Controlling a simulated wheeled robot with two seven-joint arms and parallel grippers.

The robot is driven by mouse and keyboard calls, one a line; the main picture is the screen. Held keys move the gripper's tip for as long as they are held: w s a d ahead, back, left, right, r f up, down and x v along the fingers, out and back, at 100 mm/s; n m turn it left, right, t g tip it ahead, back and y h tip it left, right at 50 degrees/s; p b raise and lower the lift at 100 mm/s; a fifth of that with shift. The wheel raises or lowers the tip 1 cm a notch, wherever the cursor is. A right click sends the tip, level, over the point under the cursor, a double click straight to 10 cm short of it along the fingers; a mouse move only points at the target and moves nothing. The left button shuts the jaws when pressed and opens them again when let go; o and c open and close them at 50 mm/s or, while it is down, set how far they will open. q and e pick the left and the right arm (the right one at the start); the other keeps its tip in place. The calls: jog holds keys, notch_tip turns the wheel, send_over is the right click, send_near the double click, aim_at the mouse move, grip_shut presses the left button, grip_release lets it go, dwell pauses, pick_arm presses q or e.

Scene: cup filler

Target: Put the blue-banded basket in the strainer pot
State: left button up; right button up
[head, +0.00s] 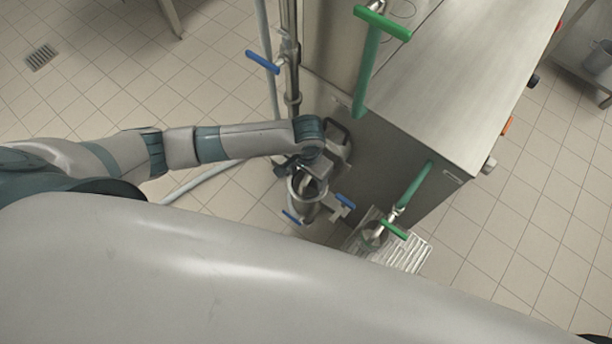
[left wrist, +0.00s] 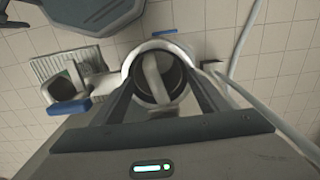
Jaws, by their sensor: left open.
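The metal strainer pot (head: 306,208) stands upright at the front left of the steel machine. My left gripper (head: 306,180) is directly above its mouth, pointing down. In the left wrist view the pot's pale round rim (left wrist: 128,66) shows between the two open fingers. A pale curved bar (left wrist: 155,78) crosses the dark round opening, apart from both fingers. It looks like a handle of something seated inside, perhaps the basket. No blue band shows on it, so I cannot confirm that. My right gripper is in neither view.
A vertical pipe with a blue-handled valve (head: 262,62) rises behind the pot. The steel machine (head: 440,80) has green handles. A slatted drip tray (head: 405,255) lies to the right, with a small cup (head: 374,236). A pale hose runs across the floor at left.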

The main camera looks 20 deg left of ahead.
pick_arm(q)
jog(key=shift+s+d+f, duration=0.25)
jog(key=shift+s+f, duration=0.1)
jog(key=shift+s, duration=0.1)
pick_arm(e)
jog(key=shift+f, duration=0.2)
pick_arm(q)
jog(key=shift+w+r, duration=0.1)
jog(key=shift+r, duration=0.1)
notch_tip(320, 180, up, 13)
jog(key=b, duration=0.1)
jog(key=shift+w, duration=0.3)
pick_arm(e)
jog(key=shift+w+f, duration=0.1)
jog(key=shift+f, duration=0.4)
pick_arm(q)
jog(key=shift+a, duration=0.1)
